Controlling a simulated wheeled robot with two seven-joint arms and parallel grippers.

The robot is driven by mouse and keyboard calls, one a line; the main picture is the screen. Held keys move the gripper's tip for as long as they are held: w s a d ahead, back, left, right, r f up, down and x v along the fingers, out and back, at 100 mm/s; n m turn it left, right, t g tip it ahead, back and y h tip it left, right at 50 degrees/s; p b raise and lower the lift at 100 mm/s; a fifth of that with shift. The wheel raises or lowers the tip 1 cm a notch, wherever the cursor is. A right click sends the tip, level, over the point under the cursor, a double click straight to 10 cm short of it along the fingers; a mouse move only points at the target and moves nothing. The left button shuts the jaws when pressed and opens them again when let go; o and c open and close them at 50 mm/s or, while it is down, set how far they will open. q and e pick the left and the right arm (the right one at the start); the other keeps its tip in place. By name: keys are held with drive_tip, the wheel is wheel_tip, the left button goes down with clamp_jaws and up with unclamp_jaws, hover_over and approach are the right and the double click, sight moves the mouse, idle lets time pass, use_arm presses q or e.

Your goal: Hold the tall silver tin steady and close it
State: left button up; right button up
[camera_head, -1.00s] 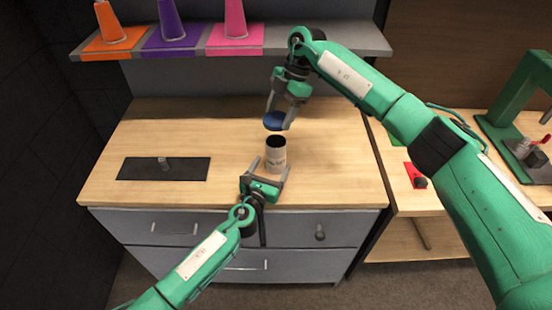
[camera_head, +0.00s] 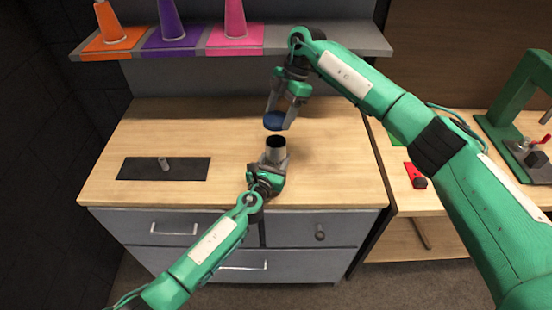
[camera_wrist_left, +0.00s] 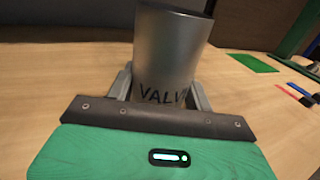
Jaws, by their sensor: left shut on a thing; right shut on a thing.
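The tall silver tin (camera_head: 275,149) stands upright and open-topped on the wooden worktop, its dark inside showing. In the left wrist view the tin (camera_wrist_left: 170,55) bears dark letters reading "VALV", the rest hidden. My left gripper (camera_head: 273,163) is shut on the tin from the front, low on its body, one finger at each side; it also shows in the left wrist view (camera_wrist_left: 160,90). My right gripper (camera_head: 278,112) is shut on a blue round lid (camera_head: 274,122). It holds the lid above the tin's open mouth, with a gap between them.
A dark mat (camera_head: 140,169) with a small grey piece (camera_head: 164,164) lies at the left of the worktop. Orange, purple and pink cones (camera_head: 235,22) stand on the shelf behind. A side table at right holds a red item (camera_head: 414,174) and a green press (camera_head: 515,95).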

use_arm(q)
drive_tip(key=shift+c, duration=0.7)
use_arm(e)
drive_tip(key=shift+f, duration=2.45)
drive_tip(key=shift+f, duration=0.1)
drive_tip(key=shift+f, duration=0.8)
drive_tip(key=shift+f, duration=0.55)
use_arm(q)
clamp_jaws()
use_arm(e)
drive_tip(key=m, duration=0.1)
drive_tip(key=m+t, duration=0.1)
drive_tip(key=m, duration=0.2)
drive_tip(key=shift+s+d+m+t+y, duration=0.15)
drive_tip(key=shift+s+m+t+y, duration=0.1)
drive_tip(key=shift+m+t+y, duration=0.15)
drive_tip(key=m, duration=0.1)
drive_tip(key=m+t, duration=0.1)
drive_tip(key=m, duration=0.1)
drive_tip(key=m+t, duration=0.1)
drive_tip(key=m, duration=0.1)
drive_tip(key=shift+s, duration=0.25)
